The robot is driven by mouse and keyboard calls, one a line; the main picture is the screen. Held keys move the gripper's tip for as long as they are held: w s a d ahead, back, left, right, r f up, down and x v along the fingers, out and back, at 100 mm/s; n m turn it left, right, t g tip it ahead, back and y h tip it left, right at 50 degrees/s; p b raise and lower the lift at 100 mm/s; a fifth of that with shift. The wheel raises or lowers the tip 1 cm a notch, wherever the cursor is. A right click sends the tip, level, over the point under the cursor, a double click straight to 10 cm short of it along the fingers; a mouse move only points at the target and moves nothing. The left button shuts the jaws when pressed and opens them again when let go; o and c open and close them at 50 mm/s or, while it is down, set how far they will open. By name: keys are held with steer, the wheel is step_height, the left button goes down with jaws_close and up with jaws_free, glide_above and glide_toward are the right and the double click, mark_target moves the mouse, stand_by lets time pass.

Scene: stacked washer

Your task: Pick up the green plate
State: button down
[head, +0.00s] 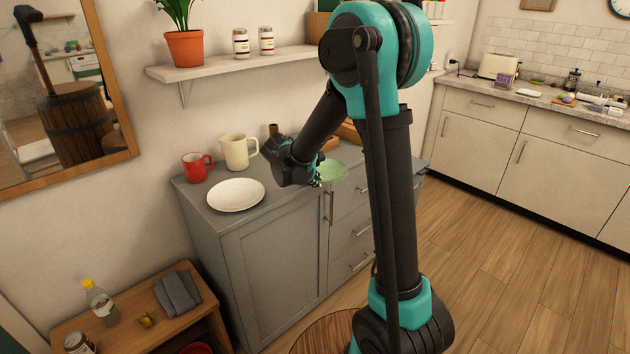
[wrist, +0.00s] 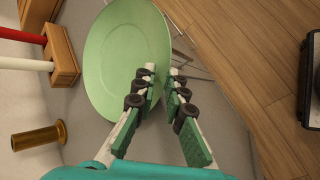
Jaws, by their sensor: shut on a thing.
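The green plate (head: 331,171) is at the right part of the grey cabinet top in the head view, partly hidden by my arm. In the wrist view the green plate (wrist: 118,52) fills the upper middle, its rim between my fingertips. My gripper (wrist: 162,75) is shut on the plate's rim. In the head view my gripper (head: 316,180) is at the plate's near left edge. The plate looks at or just above the cabinet top; I cannot tell whether it touches.
A white plate (head: 236,194), a red mug (head: 197,167) and a cream pitcher (head: 234,151) stand on the cabinet (head: 268,268). A brass cylinder (wrist: 38,137) and wooden blocks (wrist: 60,55) are near the green plate. A shelf (head: 230,64) hangs above. Floor at right is clear.

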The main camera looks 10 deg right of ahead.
steer(key=c, duration=1.5)
jaws_free()
steer(key=shift+s, duration=0.1)
steer(key=v, duration=1.2)
steer(key=shift+c, duration=0.4)
